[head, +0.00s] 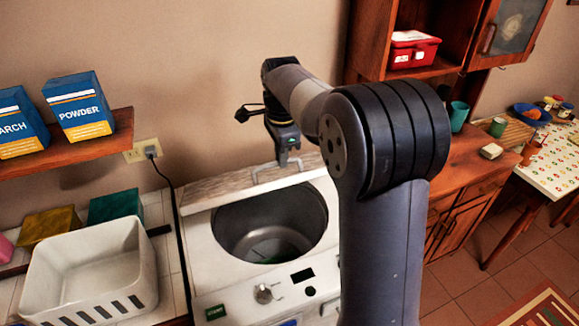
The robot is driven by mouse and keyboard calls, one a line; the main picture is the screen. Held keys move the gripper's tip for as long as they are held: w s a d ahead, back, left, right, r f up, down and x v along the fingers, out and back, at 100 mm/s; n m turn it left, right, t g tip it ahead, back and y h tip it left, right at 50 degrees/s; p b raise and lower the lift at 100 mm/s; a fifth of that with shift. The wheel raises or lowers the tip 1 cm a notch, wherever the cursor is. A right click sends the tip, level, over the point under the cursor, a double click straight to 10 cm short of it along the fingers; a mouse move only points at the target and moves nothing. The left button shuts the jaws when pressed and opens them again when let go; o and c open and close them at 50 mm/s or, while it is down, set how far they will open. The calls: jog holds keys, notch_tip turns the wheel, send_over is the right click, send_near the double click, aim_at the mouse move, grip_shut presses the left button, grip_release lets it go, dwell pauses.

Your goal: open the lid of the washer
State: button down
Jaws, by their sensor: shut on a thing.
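The washer (208,258) is a white top-loading machine with a round metal drum (262,233) showing through its opening. Its lid (232,188) is raised at the back edge of the opening and looks steeply foreshortened, so its exact angle is hard to tell. A pale bar handle (262,170) is on the lid's upper edge. My gripper (284,162) points down at the handle and is shut on it. The fingertips are small in view. My arm hides the washer's right side.
A white basket (95,275) stands on the tiled counter left of the washer. A wooden shelf (75,150) with blue boxes (78,106) is on the wall above. A power cord (165,172) hangs from the outlet. A wooden cabinet (470,185) stands at right.

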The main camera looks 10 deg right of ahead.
jog(key=w+a+r+p, duration=0.1)
jog(key=w+a+r, duration=0.1)
jog(key=w+r, duration=0.5)
jog(key=shift+w+a+r+p, duration=0.15)
jog(key=shift+w+p, duration=0.15)
jog(key=shift+w, duration=1.9)
jog(key=c, duration=1.8)
grip_release()
jog(key=shift+w, duration=0.2)
jog(key=shift+o, duration=0.9)
jog(key=shift+w+a, duration=0.1)
jog(key=shift+w, duration=0.2)
jog(key=shift+o, duration=0.7)
jog(key=shift+s+r, duration=0.1)
jog(key=shift+s, duration=0.05)
jog(key=shift+s, duration=0.15)
